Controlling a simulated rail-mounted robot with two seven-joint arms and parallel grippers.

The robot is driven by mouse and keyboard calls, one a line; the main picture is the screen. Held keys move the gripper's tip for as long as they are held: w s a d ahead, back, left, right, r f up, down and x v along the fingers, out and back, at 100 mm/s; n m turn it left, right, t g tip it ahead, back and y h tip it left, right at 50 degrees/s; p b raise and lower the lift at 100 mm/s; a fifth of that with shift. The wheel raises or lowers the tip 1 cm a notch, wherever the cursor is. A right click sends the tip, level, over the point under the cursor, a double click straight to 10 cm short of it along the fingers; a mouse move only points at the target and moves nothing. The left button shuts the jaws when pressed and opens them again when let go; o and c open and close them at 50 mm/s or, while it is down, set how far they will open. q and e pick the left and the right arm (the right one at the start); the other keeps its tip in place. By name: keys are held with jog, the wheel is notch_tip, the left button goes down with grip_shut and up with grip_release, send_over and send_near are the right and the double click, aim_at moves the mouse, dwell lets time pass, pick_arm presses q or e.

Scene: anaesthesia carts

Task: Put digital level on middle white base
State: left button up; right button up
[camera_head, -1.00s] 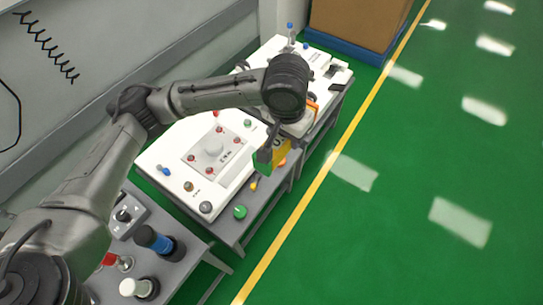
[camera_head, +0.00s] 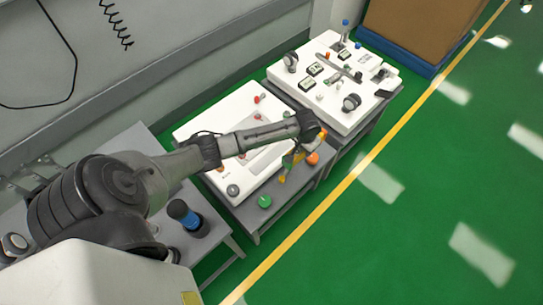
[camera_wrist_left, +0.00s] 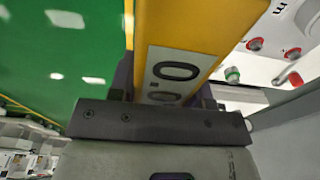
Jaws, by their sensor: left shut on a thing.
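The digital level is yellow, with a pale display panel. My left gripper (camera_head: 297,152) is shut on the level (camera_head: 288,164), above the right edge of the middle white base (camera_head: 238,182) in the head view. In the left wrist view the level (camera_wrist_left: 175,70) stands between the fingers of my gripper (camera_wrist_left: 165,88), its display reading zeros. The white base (camera_wrist_left: 262,70) with red and green buttons lies at the right there. My forearm hides part of the base in the head view. Whether the level touches the base is unclear. My right gripper is not in view.
Another white base (camera_head: 330,105) with knobs and switches stands on the cart behind. Green floor is clear at right.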

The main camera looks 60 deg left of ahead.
pick_arm(q)
jog(key=b, duration=0.3)
send_over(273, 155)
jog(key=f, duration=0.8)
jog(key=shift+s+d+f, duration=0.1)
jog(key=shift+s+f, duration=0.1)
jog(key=shift+s, duration=0.05)
jog(key=shift+f+b, duration=1.05)
jog(key=shift+f, duration=1)
jog(key=shift+f, duration=0.1)
jog(key=o, duration=1.1)
